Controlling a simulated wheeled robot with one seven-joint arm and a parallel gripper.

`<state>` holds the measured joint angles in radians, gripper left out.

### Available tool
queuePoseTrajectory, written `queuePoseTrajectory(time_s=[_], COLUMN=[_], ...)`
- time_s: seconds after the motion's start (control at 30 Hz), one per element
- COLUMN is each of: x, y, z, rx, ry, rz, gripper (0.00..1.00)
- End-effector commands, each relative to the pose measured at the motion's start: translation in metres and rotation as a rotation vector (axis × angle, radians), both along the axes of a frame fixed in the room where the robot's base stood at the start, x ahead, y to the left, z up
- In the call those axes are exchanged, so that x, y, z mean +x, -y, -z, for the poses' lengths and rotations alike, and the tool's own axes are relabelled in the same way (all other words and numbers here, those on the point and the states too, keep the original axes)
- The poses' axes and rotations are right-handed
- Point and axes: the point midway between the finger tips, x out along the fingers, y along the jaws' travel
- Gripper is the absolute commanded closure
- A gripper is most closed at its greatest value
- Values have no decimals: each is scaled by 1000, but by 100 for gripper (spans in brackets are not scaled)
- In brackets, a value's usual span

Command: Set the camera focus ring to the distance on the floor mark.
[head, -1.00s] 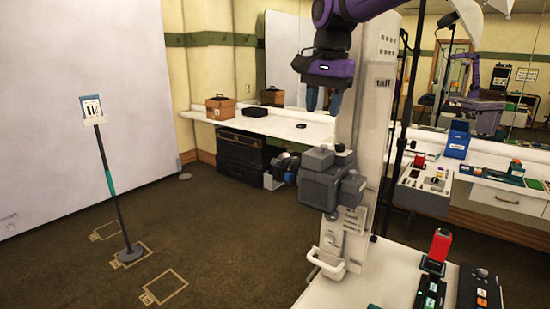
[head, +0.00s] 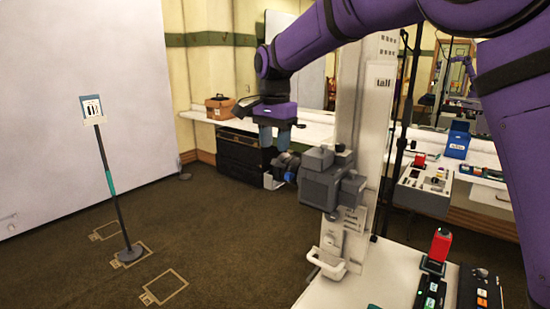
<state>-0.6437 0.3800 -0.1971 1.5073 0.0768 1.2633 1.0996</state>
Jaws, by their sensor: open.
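The grey camera (head: 328,180) is mounted on the white column, its dark and blue lens (head: 286,167) pointing left. The focus ring's setting is too small to read. My gripper (head: 275,143) is above the lens, fingers pointing down, open; the fingertips are close to the lens, and I cannot tell whether they touch it. On the floor are several tan outlined marks: one at the front (head: 165,286), one farther back (head: 106,231), and one under the stand (head: 130,257). The stand holds a small chart (head: 92,108). Any distance on the marks is unreadable here.
The white column (head: 362,130) stands right of the camera, with a white cart top (head: 335,292) below it. A red device (head: 440,246) and button panels sit on the cart. A counter with a brown box (head: 220,107) is behind. The floor at left is mostly clear.

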Motion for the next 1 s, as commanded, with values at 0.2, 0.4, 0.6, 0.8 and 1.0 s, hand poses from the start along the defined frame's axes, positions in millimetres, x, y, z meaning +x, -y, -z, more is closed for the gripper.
queuePoseTrajectory(time_s=[0.2,0.4,0.6,0.8,1.0], x=[0,0,0,0,0], y=[1,1,1,0,0], z=[31,43,45,44,44], rx=[-1,-1,0,0,0], ry=[-1,1,1,1,1], rz=[0,0,0,0,0], gripper=[57,57,57,83,100])
